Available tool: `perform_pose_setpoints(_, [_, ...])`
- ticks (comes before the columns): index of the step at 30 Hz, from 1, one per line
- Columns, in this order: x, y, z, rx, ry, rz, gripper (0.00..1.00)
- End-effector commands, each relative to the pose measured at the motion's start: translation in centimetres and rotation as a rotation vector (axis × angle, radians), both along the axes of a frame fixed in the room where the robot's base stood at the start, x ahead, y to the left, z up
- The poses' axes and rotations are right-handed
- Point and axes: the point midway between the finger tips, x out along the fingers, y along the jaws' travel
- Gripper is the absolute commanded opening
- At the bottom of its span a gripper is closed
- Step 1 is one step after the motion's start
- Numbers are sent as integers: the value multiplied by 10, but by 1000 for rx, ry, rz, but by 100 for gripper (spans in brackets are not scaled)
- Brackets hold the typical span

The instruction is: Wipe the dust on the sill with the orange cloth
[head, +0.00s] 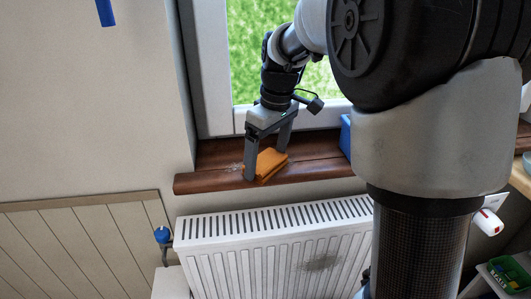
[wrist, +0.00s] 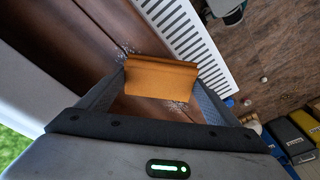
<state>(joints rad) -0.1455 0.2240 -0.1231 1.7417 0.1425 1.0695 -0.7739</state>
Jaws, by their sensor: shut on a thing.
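The orange cloth (head: 268,166) is a folded pad on the brown wooden sill (head: 212,181). My gripper (head: 266,163) points down at the sill, with its two fingers on either side of the cloth and shut on it. The cloth also shows between the fingers in the wrist view (wrist: 161,78). Pale dust (wrist: 124,50) speckles the sill beside the cloth, and a second patch (wrist: 178,106) lies at its near edge. Any dust under the cloth is hidden. I cannot tell whether the cloth presses on the sill.
A white radiator (head: 262,250) stands below the sill's front edge. A blue object (head: 346,136) stands on the sill to the right, partly hidden by my arm. The window frame (head: 216,85) rises behind. The sill's left end is clear.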

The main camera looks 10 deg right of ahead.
Motion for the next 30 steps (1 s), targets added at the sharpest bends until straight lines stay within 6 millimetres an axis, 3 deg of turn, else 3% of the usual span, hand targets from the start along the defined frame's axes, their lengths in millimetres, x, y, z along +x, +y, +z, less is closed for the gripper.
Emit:
perform_pose_setpoints(7, [-2, -4, 1, 0, 0, -2, 67])
perform_pose_setpoints(20, [0, -32, 1, 1, -2, 0, 67])
perform_pose_setpoints(30, [27, -32, 2, 1, -1, -1, 67])
